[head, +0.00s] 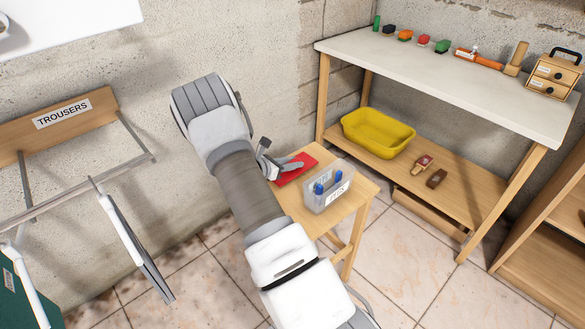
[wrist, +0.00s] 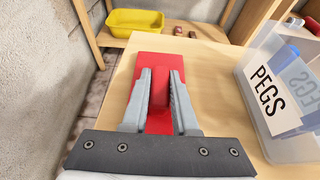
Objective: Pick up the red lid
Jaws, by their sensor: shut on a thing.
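The red lid (wrist: 195,66) is a flat red plate with a raised red grip in its middle, seen in the wrist view. My gripper (wrist: 161,76) is shut on that raised grip, one finger on each side. In the head view the red lid (head: 287,179) shows at the back left of a small wooden table, partly hidden by my gripper (head: 298,164). The lid looks level, at or very near the table top; I cannot tell whether it touches.
A clear box labelled PEGS (head: 332,197) with blue things in it stands close right of the lid on the small table (head: 359,187). A yellow tub (head: 378,134) sits on the workbench's lower shelf. A drying rack is at left.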

